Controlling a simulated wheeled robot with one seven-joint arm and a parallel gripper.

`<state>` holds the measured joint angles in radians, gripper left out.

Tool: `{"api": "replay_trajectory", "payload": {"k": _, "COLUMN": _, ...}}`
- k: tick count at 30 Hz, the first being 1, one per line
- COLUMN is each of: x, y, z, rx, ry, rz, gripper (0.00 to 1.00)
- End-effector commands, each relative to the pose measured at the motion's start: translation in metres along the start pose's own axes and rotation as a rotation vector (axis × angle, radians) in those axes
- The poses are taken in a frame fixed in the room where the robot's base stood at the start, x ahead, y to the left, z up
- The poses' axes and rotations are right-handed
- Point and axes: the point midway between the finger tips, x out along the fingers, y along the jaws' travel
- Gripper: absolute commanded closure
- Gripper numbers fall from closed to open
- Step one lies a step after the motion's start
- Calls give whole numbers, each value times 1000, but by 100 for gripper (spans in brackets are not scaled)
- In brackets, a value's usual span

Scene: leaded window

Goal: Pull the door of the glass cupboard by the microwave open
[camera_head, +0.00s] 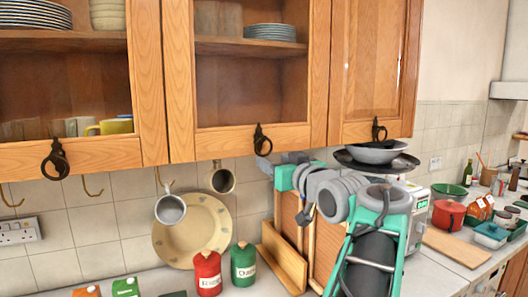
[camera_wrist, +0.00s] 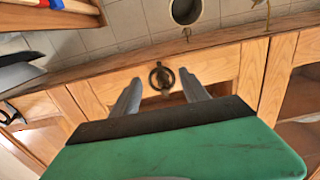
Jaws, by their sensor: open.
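The glass cupboard (camera_head: 250,100) is the middle wall cupboard, with a wooden-framed door that looks shut and plates visible inside. Its dark ring handle (camera_head: 262,140) hangs on the bottom rail. The white microwave (camera_head: 417,215) stands on the counter to the right, partly hidden by my arm. My gripper (camera_head: 264,163) is just below the handle in the head view. In the wrist view my gripper (camera_wrist: 160,82) is open, with the ring handle (camera_wrist: 162,77) showing between its fingertips on the door's rail (camera_wrist: 215,65). I cannot tell whether the fingers touch it.
Mugs (camera_head: 171,209) hang under the cupboards. A plate (camera_head: 195,230), a red canister (camera_head: 207,273), a green canister (camera_head: 243,264) and wooden boards (camera_head: 285,258) stand below. A dark pan (camera_head: 350,160) shows above the microwave. A wooden door (camera_head: 378,60) adjoins on the right.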

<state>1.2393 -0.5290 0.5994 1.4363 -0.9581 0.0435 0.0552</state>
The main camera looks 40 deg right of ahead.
Motion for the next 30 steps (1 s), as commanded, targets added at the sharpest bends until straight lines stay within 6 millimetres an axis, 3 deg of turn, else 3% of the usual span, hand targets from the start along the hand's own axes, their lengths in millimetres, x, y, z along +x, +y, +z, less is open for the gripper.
{"api": "replay_trajectory", "payload": {"k": 15, "x": 73, "y": 3, "z": -5, "rx": -2, "ry": 7, "rz": 3, "gripper": 47}}
{"api": "replay_trajectory", "payload": {"k": 23, "x": 75, "y": 3, "z": -3, "rx": -3, "ry": 7, "rz": 4, "gripper": 48}}
{"api": "replay_trajectory", "payload": {"k": 30, "x": 75, "y": 3, "z": -3, "rx": -3, "ry": 7, "rz": 4, "gripper": 68}}
